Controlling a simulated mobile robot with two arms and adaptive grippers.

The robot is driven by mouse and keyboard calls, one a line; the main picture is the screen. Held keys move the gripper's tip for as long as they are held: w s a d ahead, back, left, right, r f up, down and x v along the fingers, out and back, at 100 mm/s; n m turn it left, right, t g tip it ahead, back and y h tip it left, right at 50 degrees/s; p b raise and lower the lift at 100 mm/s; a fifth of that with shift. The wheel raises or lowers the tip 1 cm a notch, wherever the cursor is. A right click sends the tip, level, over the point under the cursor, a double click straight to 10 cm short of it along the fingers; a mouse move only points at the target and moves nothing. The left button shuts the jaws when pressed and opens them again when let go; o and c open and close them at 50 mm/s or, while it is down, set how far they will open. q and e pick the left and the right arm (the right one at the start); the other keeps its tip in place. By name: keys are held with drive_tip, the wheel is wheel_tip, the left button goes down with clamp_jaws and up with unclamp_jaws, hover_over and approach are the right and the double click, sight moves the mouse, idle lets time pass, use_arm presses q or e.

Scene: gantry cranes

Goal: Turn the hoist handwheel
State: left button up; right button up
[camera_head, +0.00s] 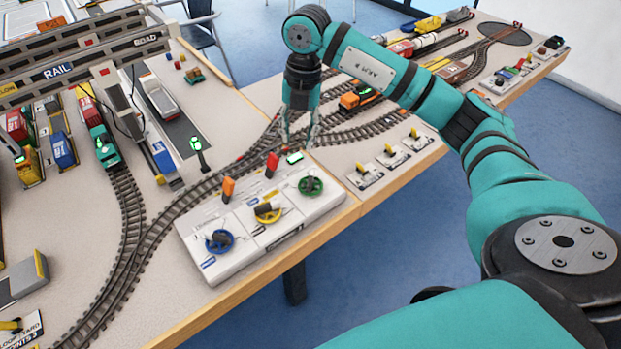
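A white control panel (325,203) sits at the table's front edge. It carries a blue handwheel (219,241), a yellow handwheel (268,212) and a green handwheel (310,187). The labels are too small to tell which is the hoist handwheel. An orange lever (228,189) and a red lever (271,165) stand upright along its back, with a lit green indicator (295,157) near them. My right gripper (298,140) points down near the panel's back right corner, apart from the handwheels. Its fingers are spread, with nothing seen between them. My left gripper is not in view.
Curved tracks (150,240) run behind and left of the panel. An orange locomotive (359,97) stands behind my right gripper. Several yellow-handled switches (391,154) line the front edge at right. Grey gantry cranes (85,45) stand at the left.

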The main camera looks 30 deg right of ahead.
sight(310, 180)
drive_tip(key=shift+m+h, duration=0.4)
drive_tip(key=shift+h, duration=0.2)
drive_tip(key=d+f, duration=0.1)
drive_tip(key=f, duration=0.4)
drive_tip(key=f+p, duration=0.1)
drive_tip(key=f, duration=0.5)
drive_tip(key=d+f+p, duration=0.1)
drive_tip(key=f, duration=0.4)
drive_tip(key=shift+s+d+f, duration=0.2)
drive_tip(key=shift+d, duration=0.1)
drive_tip(key=shift+c, duration=0.3)
clamp_jaws()
